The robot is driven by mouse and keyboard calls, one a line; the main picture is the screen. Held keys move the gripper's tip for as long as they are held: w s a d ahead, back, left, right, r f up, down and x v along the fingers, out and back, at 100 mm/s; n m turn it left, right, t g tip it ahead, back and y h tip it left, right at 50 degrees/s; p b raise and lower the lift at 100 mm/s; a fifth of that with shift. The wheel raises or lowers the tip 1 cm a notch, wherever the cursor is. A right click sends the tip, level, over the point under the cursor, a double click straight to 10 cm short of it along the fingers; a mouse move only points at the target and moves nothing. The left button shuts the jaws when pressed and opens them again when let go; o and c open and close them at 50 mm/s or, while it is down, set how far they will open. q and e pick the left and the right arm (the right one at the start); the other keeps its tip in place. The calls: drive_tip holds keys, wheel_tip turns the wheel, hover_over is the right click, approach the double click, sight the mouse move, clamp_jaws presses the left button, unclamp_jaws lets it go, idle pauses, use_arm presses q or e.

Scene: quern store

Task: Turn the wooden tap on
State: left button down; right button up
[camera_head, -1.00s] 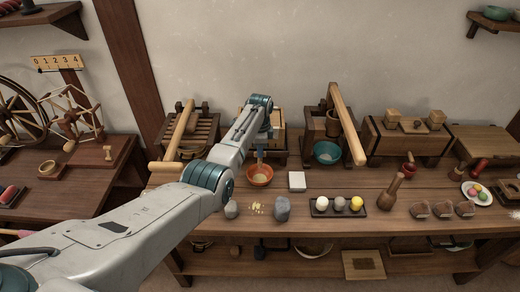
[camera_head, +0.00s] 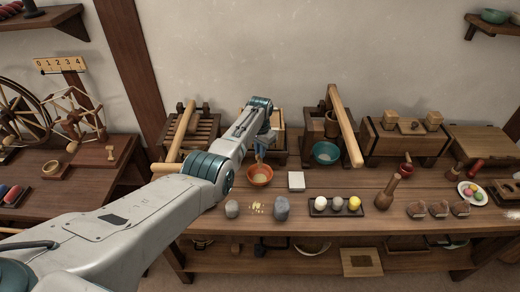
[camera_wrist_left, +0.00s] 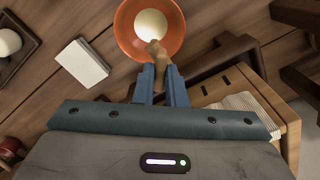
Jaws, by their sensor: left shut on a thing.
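The wooden tap (camera_wrist_left: 158,58) is a small light-brown piece at the ends of my left gripper's fingers in the left wrist view. My left gripper (camera_wrist_left: 163,72) is shut on it, above the near side of an orange bowl (camera_wrist_left: 176,42). The bowl holds something pale. In the head view the left gripper (camera_head: 261,150) is just behind and above the orange bowl (camera_head: 260,182), in front of a wooden box (camera_head: 280,128). The arm hides much of that box, and the tap cannot be made out there. My right gripper is out of view.
A white block (camera_head: 296,180) lies right of the bowl. Grey stones (camera_head: 281,208) and a dark tray (camera_head: 318,211) with balls stand in front. A teal bowl (camera_head: 326,153) sits under a wooden press (camera_head: 344,125) to the right.

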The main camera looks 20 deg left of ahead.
use_arm(q)
drive_tip(key=n, duration=0.5)
drive_tip(key=shift+r, duration=0.1)
drive_tip(key=shift+n+p, duration=0.35)
drive_tip(key=shift+n, duration=0.85)
drive_tip(key=c, duration=1.5)
unclamp_jaws()
drive_tip(key=shift+r, duration=0.25)
wheel_tip(320, 180, up, 10)
drive_tip(key=shift+r, duration=0.1)
